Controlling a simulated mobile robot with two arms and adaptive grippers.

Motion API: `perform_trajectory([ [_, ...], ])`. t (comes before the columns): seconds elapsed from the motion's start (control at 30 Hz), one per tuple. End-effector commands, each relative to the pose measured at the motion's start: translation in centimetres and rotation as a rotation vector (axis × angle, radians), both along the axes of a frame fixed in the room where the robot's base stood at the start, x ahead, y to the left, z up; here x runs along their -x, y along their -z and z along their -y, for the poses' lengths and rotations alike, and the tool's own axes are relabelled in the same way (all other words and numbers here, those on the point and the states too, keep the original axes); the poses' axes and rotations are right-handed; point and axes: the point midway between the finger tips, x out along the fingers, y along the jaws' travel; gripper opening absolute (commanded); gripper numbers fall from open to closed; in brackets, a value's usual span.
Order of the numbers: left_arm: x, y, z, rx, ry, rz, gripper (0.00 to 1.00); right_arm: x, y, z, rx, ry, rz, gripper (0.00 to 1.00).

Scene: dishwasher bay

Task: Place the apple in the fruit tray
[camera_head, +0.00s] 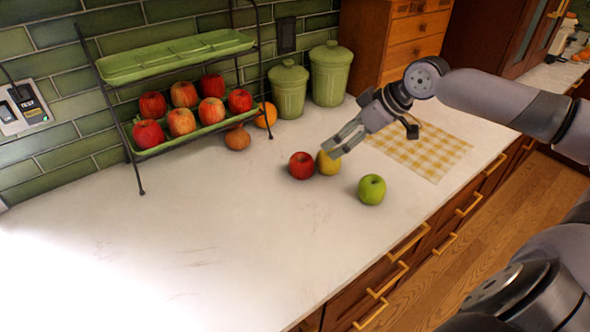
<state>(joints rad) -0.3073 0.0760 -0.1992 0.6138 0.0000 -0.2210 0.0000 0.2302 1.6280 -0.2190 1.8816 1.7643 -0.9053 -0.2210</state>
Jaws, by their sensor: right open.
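A red apple (301,165) lies on the white counter, with a yellow apple (327,164) close at its right and a green apple (371,189) farther right and nearer the front. The fruit tray is a two-tier rack. Its green upper tray (175,57) is empty, and its green lower tray (190,138) holds several red apples (182,122). My right gripper (340,143) is open, with its fingers just above and behind the yellow apple. They overlap its top edge in the picture; I cannot tell if they touch it. My left gripper is not in view.
An onion (237,137) and an orange (265,115) lie by the rack's right side. Two green canisters (330,75) stand against the wall beside a wooden cabinet (405,40). A yellow checked cloth (425,152) lies at the right. The counter's left and front are clear.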

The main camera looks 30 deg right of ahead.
Motion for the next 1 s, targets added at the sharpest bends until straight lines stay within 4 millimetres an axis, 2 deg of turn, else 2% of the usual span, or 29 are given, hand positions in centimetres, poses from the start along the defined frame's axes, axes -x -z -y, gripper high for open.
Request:
perform_trajectory([
  [0.27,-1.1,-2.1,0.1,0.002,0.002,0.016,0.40,-1.5,1.6,-0.9,-0.008,0.000,0.001,0.81],
  [0.7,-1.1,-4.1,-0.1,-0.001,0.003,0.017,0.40,-6.0,8.0,-3.1,-0.004,0.002,-0.001,0.81],
  [1.0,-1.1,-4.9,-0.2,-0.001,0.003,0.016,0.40,-7.6,9.6,-3.6,-0.003,0.001,-0.002,0.81],
])
